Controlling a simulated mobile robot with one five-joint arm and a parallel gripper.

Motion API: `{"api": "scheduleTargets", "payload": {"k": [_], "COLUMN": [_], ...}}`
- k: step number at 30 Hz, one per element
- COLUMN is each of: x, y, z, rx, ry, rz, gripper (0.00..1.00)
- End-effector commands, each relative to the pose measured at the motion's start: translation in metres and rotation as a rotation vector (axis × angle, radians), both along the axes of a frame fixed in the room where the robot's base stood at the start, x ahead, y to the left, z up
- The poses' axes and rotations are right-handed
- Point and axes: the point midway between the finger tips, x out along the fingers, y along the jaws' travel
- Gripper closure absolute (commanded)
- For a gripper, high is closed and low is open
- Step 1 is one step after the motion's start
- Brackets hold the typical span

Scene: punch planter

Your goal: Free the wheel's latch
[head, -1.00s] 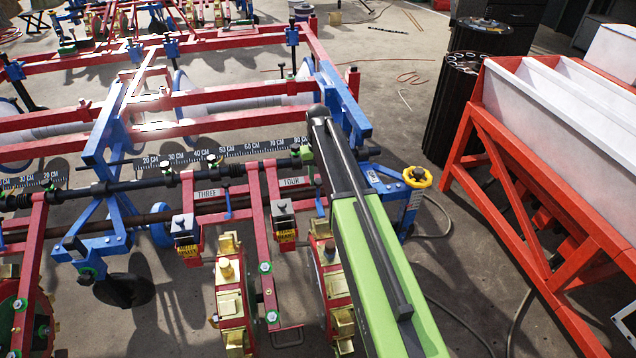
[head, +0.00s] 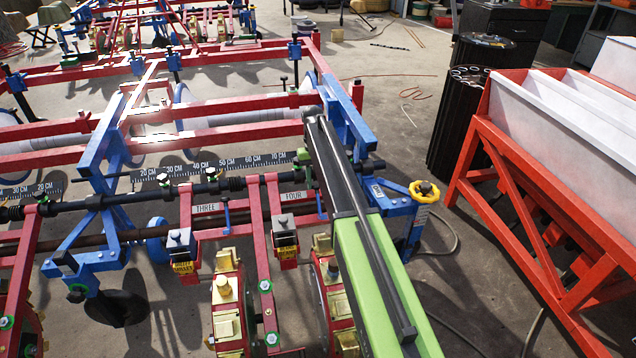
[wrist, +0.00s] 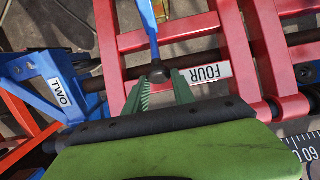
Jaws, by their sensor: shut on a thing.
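A blue lever (wrist: 150,28) with a dark round knob (wrist: 157,72) at its end shows in the wrist view, beside the red frame tagged FOUR (wrist: 205,74). My gripper (wrist: 161,84) has its two green ribbed fingers shut on the knob. In the head view the FOUR tag (head: 293,196) is beside my arm, which hides my fingers and most of this lever. A similar blue lever (head: 227,213) hangs by the THREE tag (head: 206,208). Red wheels with brass-coloured blocks, one left (head: 228,305) and one right (head: 340,300), sit below.
A yellow handwheel (head: 424,191) stands on a blue bracket right of my arm. A red-framed white hopper (head: 560,110) fills the right side. A black stand (head: 455,135) is behind it.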

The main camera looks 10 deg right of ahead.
Motion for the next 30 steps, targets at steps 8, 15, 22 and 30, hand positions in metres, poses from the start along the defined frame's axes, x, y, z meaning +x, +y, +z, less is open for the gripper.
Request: {"api": "scheduleTargets", "payload": {"k": [8, 15, 22, 30], "x": [0.0016, -0.0007, -0.0022, -0.0015], "y": [-0.0036, -0.0056, -0.0075, -0.0091], "z": [-0.008, -0.0075, -0.007, -0.0069], "rx": [-0.007, -0.004, -0.003, -0.002], "ry": [0.069, 0.085, 0.088, 0.087], "rz": [-0.003, -0.006, -0.008, -0.01], "gripper": [1.0, 1.0, 1.0, 0.69]}}
